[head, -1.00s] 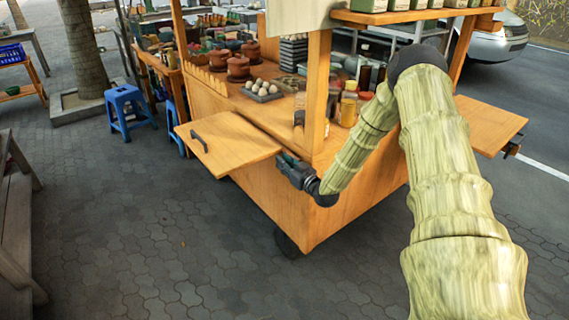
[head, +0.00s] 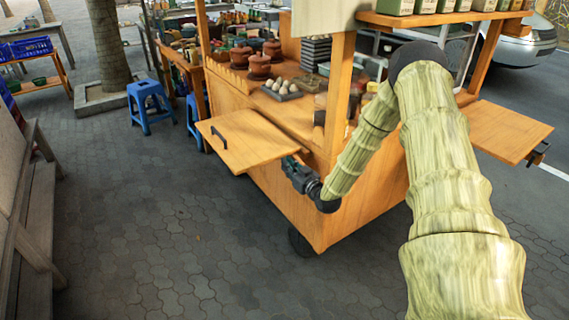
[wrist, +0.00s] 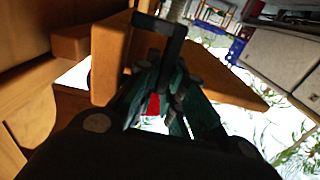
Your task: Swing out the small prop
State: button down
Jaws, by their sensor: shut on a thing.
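The small prop appears in the wrist view as a short orange wooden piece (wrist: 105,60) with a black angular handle (wrist: 160,25) beside it. My gripper (wrist: 165,95) has its dark green fingers closed at the lower end of this black handle. In the head view my gripper (head: 290,165) is under the near right corner of the raised wooden leaf (head: 250,145), at the cart's end. In that view the prop is hidden behind the leaf and my gripper. A small red patch shows between the fingers; I cannot tell what it is.
The wooden cart (head: 285,205) carries pots, a tray of pale round items and jars. A second leaf (head: 508,130) sticks out at its right. Blue stools (head: 150,105) and a grey bench (head: 38,220) stand left. Paving (head: 150,230) in front is clear.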

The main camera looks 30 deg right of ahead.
jog(key=c, duration=1.8)
grip_release()
jog(key=shift+d, duration=0.1)
jog(key=shift+s, duration=0.1)
jog(key=shift+s, duration=0.1)
jog(key=s, duration=1.1)
jog(key=shift+s, duration=0.4)
